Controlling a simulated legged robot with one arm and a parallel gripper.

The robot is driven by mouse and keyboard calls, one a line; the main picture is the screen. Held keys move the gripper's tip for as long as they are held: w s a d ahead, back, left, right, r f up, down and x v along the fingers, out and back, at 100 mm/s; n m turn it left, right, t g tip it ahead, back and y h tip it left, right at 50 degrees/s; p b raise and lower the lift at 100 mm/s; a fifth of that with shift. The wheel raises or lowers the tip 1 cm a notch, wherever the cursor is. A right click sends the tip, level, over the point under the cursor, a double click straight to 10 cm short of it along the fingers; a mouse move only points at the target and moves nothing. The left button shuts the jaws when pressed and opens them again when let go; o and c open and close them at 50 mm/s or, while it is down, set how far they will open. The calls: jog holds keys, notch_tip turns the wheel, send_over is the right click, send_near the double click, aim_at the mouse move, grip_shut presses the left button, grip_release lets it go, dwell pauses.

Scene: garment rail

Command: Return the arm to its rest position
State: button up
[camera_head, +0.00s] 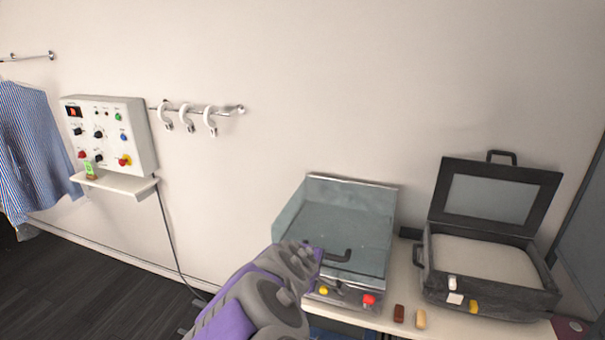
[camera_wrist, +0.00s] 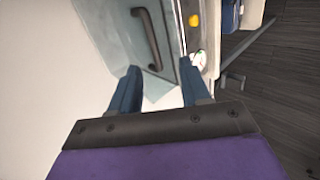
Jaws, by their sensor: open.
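My arm (camera_head: 262,300) is purple and grey and reaches up from the bottom middle of the head view. Its end is in front of the left side of a clear-lidded box machine. In the wrist view my gripper (camera_wrist: 156,92) shows two blue fingers spread apart with nothing between them. The machine's dark handle (camera_wrist: 147,38) lies beyond the fingertips, apart from them; it also shows in the head view (camera_head: 338,256). The gripper's fingers cannot be made out in the head view.
The box machine (camera_head: 345,190) stands on a pale table beside an open black case (camera_head: 500,310). Small brown (camera_head: 399,313) and tan (camera_head: 420,318) pieces lie between them.

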jog(key=s+d+r+m+g, duration=0.1)
jog(key=s+d+m+g, duration=0.55)
jog(key=s+d, duration=0.75)
jog(key=s+a+f+m+g+y, duration=0.1)
jog(key=s+m+g, duration=0.1)
jog(key=s, duration=1.1)
jog(key=s+a+m+g+y, duration=0.2)
jog(key=s+m, duration=0.3)
jog(key=s, duration=0.8)
jog(key=shift+s+f+y, duration=0.2)
jog(key=shift+f+y, duration=0.1)
jog(key=shift+f, duration=0.05)
